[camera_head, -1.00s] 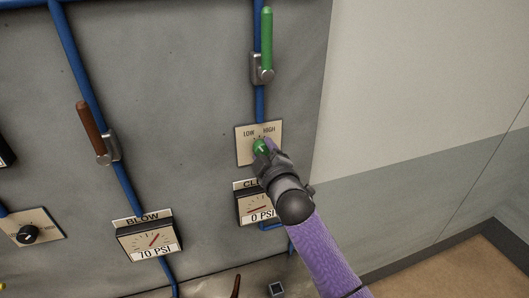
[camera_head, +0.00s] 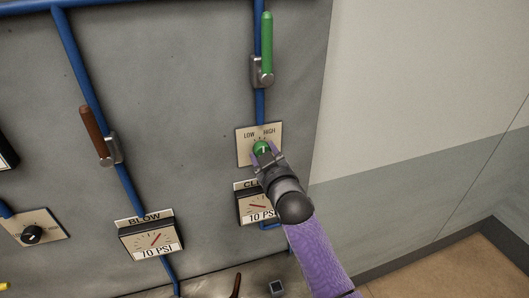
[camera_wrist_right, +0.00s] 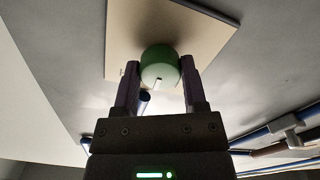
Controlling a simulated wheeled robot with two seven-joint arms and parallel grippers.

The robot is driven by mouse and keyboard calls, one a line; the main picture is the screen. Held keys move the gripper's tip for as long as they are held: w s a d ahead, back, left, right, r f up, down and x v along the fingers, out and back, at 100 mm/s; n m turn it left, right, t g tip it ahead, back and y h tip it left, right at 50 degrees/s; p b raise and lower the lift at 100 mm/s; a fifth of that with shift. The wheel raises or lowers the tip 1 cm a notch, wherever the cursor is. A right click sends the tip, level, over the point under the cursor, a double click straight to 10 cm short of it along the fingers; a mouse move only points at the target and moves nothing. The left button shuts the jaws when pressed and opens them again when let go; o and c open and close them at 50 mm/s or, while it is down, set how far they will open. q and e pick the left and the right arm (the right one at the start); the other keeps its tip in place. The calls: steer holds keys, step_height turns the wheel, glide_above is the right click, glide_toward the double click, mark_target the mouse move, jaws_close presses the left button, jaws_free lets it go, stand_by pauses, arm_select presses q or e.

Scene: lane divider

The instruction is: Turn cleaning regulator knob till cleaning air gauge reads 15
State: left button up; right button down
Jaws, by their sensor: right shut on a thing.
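The green regulator knob (camera_head: 261,148) sits on a beige plate (camera_head: 243,150) marked LOW and HIGH. My right gripper (camera_head: 264,152) is shut on the knob, one finger on each side. The knob also shows between the fingers in the right wrist view (camera_wrist_right: 159,68), with a white mark at its lower edge. The cleaning gauge (camera_head: 251,206) is just below the plate, partly hidden by my right gripper; its label shows only "CL". It reads 10 PSI. My left gripper is not in view.
A green lever (camera_head: 266,45) stands upright on the blue pipe above the plate. The blow gauge (camera_head: 150,237) reads 10 PSI to the left, below a brown lever (camera_head: 95,132). A black knob (camera_head: 31,235) is at the far left. The wall to the right is bare.

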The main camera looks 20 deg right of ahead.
steer(key=shift+m, duration=0.4)
steer(key=shift+c, duration=0.7)
jaws_free()
steer(key=s+b, duration=0.1)
steer(key=s, duration=0.9)
steer(key=shift+d, duration=0.15)
